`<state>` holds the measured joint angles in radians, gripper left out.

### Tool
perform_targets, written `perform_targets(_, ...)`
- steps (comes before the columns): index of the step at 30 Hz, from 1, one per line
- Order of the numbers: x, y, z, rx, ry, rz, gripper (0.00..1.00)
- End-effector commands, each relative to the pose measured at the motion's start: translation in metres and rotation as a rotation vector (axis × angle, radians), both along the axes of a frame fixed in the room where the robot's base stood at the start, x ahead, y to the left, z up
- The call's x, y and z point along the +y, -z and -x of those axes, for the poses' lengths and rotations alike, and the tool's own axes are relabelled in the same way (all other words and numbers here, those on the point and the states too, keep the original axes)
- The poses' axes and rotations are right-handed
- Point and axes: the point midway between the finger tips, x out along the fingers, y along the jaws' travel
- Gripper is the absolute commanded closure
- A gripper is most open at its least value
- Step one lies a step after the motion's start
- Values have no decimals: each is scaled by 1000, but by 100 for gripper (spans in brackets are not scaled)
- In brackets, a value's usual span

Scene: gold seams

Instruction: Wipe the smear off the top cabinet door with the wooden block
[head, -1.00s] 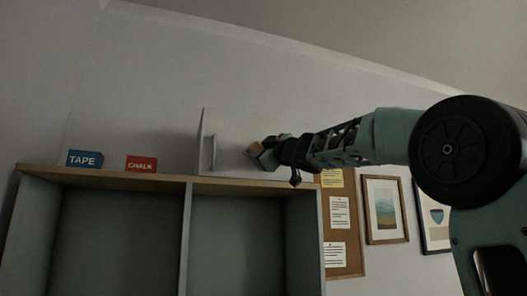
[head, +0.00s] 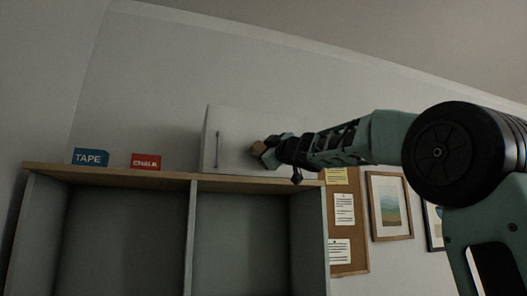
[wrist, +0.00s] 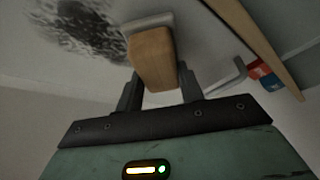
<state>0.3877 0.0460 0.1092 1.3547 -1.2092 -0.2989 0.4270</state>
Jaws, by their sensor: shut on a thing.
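The top cabinet door (head: 238,130) is a pale panel above the shelf unit, with an upright handle (head: 218,148) near its left edge. My gripper (head: 268,153) is in front of the door's right part and shut on the wooden block (head: 257,149). In the wrist view the wooden block (wrist: 154,58) sits between the fingers, with a pale pad at its far end close to the door; I cannot tell whether it touches. The dark, mottled smear (wrist: 82,28) is just left of the block. My gripper and block hide the smear in the head view.
A blue TAPE box (head: 90,157) and a red CHALK box (head: 146,161) stand on the wooden shelf top (head: 110,175), left of the door. A cork board (head: 350,252) and framed pictures (head: 389,205) hang on the wall at right.

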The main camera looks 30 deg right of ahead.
Motion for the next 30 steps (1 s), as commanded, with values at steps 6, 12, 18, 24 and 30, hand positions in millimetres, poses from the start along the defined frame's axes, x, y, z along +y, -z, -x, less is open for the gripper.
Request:
perform_targets(6, -1, 0, -5, 0, 0, -1, 87)
perform_targets(12, -2, 0, -8, 0, 0, 0, 87)
perform_targets(18, -6, -1, -7, 1, 1, 0, 87)
perform_targets(24, -22, -2, -2, 0, 1, 0, 87)
perform_targets(30, -34, -1, 3, 0, 2, 1, 87)
